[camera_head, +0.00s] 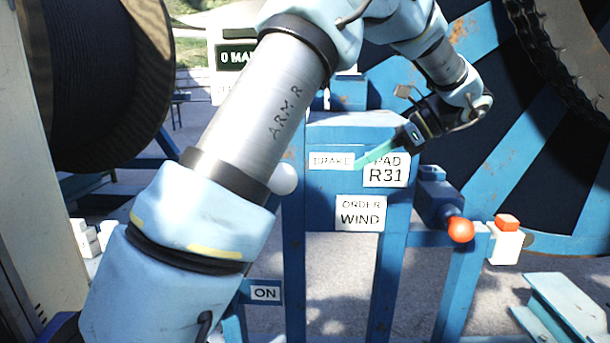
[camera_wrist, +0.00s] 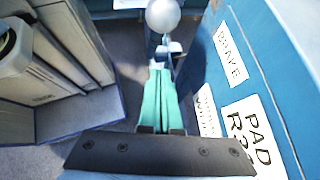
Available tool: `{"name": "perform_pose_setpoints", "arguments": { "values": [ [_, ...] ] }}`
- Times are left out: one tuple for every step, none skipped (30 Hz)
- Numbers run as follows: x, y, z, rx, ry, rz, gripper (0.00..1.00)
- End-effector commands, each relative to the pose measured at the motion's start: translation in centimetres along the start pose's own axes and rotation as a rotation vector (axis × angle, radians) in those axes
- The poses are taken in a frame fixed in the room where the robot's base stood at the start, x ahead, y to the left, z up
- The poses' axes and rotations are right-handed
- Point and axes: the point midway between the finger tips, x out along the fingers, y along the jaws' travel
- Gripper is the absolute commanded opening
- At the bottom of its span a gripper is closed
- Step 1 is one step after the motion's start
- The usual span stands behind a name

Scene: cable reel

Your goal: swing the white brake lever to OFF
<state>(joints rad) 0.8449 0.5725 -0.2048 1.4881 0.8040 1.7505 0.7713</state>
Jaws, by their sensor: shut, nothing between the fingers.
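The white brake lever shows as a round white knob (camera_head: 284,179) just right of my forearm in the head view; its shaft is hidden there. The knob (camera_wrist: 163,15) is at the top middle of the wrist view, beyond my fingertips. My gripper (camera_head: 361,163) has teal fingers, shut and empty, pointing left across the front of the blue post towards the knob. In the wrist view the fingers (camera_wrist: 160,72) appear apart from the knob. The BRAKE label (camera_head: 331,161) is beside the fingertips. An ON label (camera_head: 265,293) is low down; no OFF label shows.
The blue post carries a PAD R31 sign (camera_head: 386,170) and an ORDER WIND sign (camera_head: 360,213). A large reel (camera_head: 95,80) is left, and a big blue wheel (camera_head: 490,185) right.

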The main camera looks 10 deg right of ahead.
Motion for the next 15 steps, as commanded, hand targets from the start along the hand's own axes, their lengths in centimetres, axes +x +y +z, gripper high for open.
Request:
{"name": "perform_pose_setpoints", "arguments": {
  "values": [
    [0.0,0.0,0.0,-0.001,0.001,0.001,0.00],
    [0.1,0.0,0.0,-0.001,0.001,0.001,0.00],
    [0.1,0.0,0.0,-0.001,0.001,0.001,0.00],
    [0.1,0.0,0.0,-0.001,0.001,0.001,0.00],
    [0.1,0.0,0.0,-0.001,0.001,0.002,0.00],
    [0.1,0.0,0.0,-0.001,0.001,0.002,0.00],
    [0.2,0.0,0.1,-0.002,0.001,0.002,0.00],
    [0.4,0.0,0.1,-0.002,0.001,0.003,0.00],
    [0.6,0.0,0.1,-0.001,0.000,0.004,0.00],
    [0.9,0.0,0.1,-0.002,0.000,0.004,0.00],
    [1.2,0.0,0.1,-0.001,0.001,0.004,0.00],
    [1.8,0.1,0.1,-0.001,0.000,0.005,0.00],
    [2.2,0.1,0.2,-0.001,0.000,0.006,0.00],
    [2.8,0.1,0.2,-0.002,0.001,0.006,0.00],
    [3.5,0.1,0.2,-0.002,0.000,0.007,0.00]
  ]
}}
